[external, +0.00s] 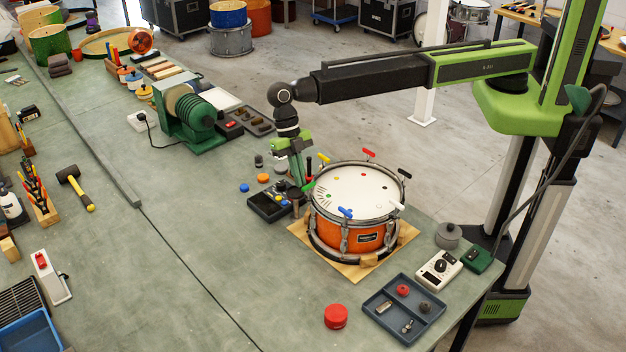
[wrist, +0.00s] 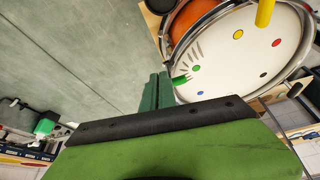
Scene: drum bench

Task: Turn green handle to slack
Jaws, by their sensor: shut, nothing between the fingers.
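The drum (external: 365,238) has an orange shell and a white head, with coloured handles around its rim. The green handle (external: 308,187) is at the drum's left edge. In the wrist view the green handle (wrist: 182,79) lies just right of my fingertips, beside a green dot and dark tick marks on the head. My gripper (external: 299,182) points down at the drum's left rim, close to the green handle. In the wrist view my gripper (wrist: 158,77) has its fingers together with nothing between them. I cannot tell whether they touch the handle.
A blue handle (external: 345,212), a yellow handle (external: 323,158) and a red handle (external: 369,153) stand on the rim. A black tray (external: 262,211) sits left of the drum. A blue-grey parts tray (external: 422,327) is in front. The bench's middle is clear.

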